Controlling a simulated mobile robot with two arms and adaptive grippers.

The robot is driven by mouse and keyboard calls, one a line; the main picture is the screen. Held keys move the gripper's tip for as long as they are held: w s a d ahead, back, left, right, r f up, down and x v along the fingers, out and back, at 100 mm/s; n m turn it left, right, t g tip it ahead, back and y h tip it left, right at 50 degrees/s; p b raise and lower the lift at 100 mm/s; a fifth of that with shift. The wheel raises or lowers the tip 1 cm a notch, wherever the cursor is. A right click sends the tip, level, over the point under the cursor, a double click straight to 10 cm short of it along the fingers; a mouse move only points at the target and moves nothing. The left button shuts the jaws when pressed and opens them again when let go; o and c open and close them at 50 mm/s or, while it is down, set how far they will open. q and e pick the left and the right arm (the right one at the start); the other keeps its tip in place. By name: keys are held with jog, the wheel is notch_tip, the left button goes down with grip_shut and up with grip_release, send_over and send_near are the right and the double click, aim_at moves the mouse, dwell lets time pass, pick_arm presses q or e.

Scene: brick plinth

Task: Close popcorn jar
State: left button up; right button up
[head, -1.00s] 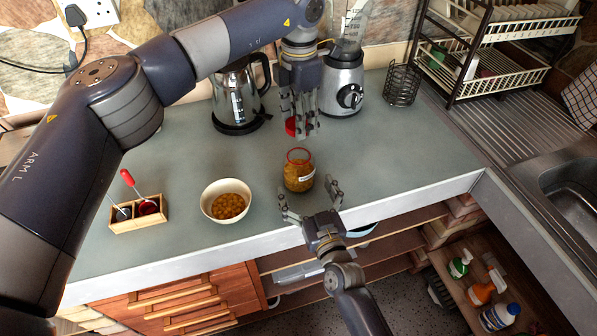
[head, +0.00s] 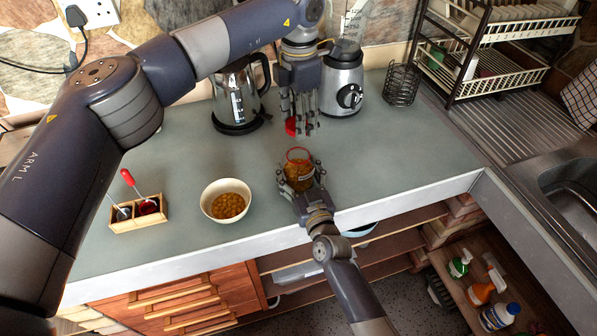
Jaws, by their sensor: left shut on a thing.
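The glass popcorn jar (head: 298,168) stands upright on the counter, full of yellow-brown kernels, with a red rim and an open top. My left gripper (head: 297,128) points down above and behind the jar. It is shut on the red lid (head: 290,126), which is partly hidden by the fingers and held apart from the jar. My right gripper (head: 300,174) reaches in from the front edge, with its fingers on either side of the jar. I cannot tell whether they press on the glass. The lower jar is partly hidden by this gripper.
A white bowl of kernels (head: 226,200) stands left of the jar, with a wooden box (head: 138,213) of red-handled items farther left. A kettle (head: 238,98) and a blender (head: 343,84) stand behind. The counter right of the jar is clear.

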jog(key=c, duration=0.6)
pick_arm(q)
jog(key=shift+f, duration=2.5)
pick_arm(e)
jog(key=shift+o, duration=0.3)
pick_arm(q)
jog(key=shift+f, duration=0.9)
pick_arm(e)
jog(key=shift+f, duration=0.1)
pick_arm(q)
jog(key=shift+f, duration=0.55)
